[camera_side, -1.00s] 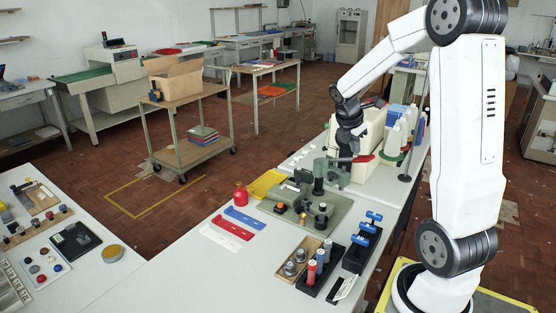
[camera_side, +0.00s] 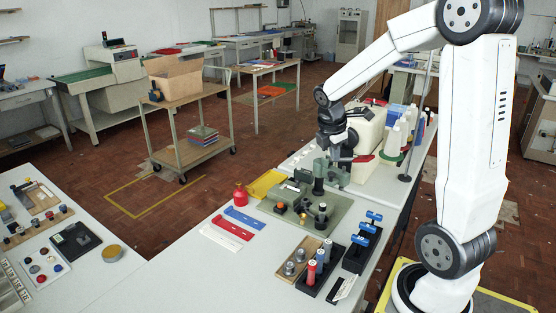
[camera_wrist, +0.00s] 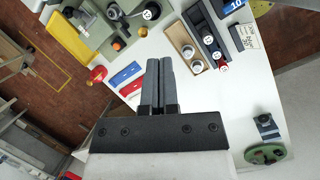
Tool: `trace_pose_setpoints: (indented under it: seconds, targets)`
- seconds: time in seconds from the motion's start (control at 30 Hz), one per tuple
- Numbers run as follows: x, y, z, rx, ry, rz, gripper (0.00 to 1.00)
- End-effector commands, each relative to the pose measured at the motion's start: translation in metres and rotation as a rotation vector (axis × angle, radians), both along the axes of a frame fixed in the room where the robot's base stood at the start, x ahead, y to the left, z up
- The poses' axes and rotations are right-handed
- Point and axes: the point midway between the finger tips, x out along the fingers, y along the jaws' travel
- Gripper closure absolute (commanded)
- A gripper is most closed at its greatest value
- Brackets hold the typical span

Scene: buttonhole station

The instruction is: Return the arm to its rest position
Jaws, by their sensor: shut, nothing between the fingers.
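My gripper (camera_side: 338,160) hangs at the end of my arm above the far part of the white table, close to the upright post of the green fixture (camera_side: 335,213) in the side view. In the wrist view the two fingers of my gripper (camera_wrist: 159,62) lie side by side, shut and empty. Below them the wrist view shows the white table top (camera_wrist: 200,95) and coloured strips. In the side view I cannot tell how far the fingertips are from the post, which they overlap.
A cream machine (camera_side: 368,130) and thread cones (camera_side: 392,140) stand behind the gripper.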

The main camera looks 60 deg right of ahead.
Motion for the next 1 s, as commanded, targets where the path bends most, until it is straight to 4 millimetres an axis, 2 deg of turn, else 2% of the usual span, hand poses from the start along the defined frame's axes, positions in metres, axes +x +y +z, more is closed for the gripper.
trace_pose_setpoints:
  seconds: [0.03,0.3,0.6,0.8,1.0]
  targets:
    - [0.004,0.015,-0.006,0.015,-0.030,-0.033,1.00]
    - [0.015,0.089,-0.036,0.115,-0.190,-0.282,1.00]
    - [0.006,0.165,-0.063,0.244,-0.311,-0.594,1.00]
    - [-0.008,0.206,-0.078,0.323,-0.357,-0.804,1.00]
    - [-0.019,0.227,-0.087,0.368,-0.377,-0.943,1.00]
